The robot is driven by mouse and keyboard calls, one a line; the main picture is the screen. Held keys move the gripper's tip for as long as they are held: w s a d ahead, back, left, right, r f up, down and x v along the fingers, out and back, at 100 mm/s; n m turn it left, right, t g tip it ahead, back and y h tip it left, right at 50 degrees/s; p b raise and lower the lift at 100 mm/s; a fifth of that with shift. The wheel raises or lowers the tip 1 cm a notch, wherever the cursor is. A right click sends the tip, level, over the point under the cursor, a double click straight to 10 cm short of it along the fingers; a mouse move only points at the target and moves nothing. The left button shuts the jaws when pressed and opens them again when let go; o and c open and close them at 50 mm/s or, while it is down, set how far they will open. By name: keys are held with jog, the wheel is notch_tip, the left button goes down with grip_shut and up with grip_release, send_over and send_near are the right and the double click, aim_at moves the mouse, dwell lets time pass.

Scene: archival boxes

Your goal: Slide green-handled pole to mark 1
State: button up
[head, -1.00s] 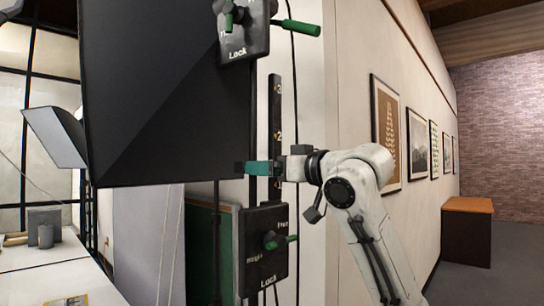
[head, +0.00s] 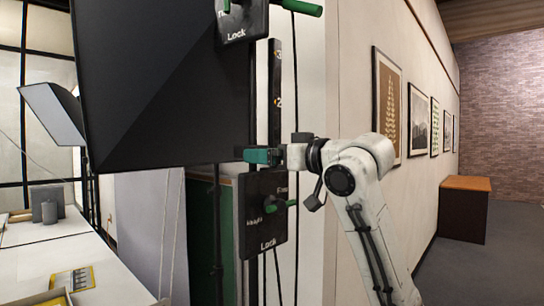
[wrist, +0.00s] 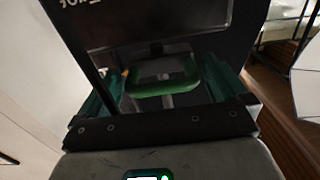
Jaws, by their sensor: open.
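My gripper (head: 262,155) has teal fingers and is by the lower right corner of the black softbox, in front of a vertical dark scale strip (head: 276,75). Marks 3 and 2 show on the strip; mark 1 is not visible. Just below my gripper is a black lock plate (head: 264,225) with a green lever (head: 280,204). In the wrist view my gripper (wrist: 160,95) is open, and a green loop handle (wrist: 165,82) shows between its fingers. I cannot tell whether they touch it. The handle is not clear in the head view.
The large black softbox (head: 165,90) fills the left middle. A white table (head: 65,250) stands at lower left, a wooden-topped cabinet (head: 463,210) at right. Floor on the right looks clear.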

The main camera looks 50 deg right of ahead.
jog(key=s+b, duration=0.1)
jog(key=s, duration=0.9)
jog(key=shift+s+d+b, duration=0.2)
jog(key=shift+s+b, duration=0.1)
jog(key=shift+b, duration=0.05)
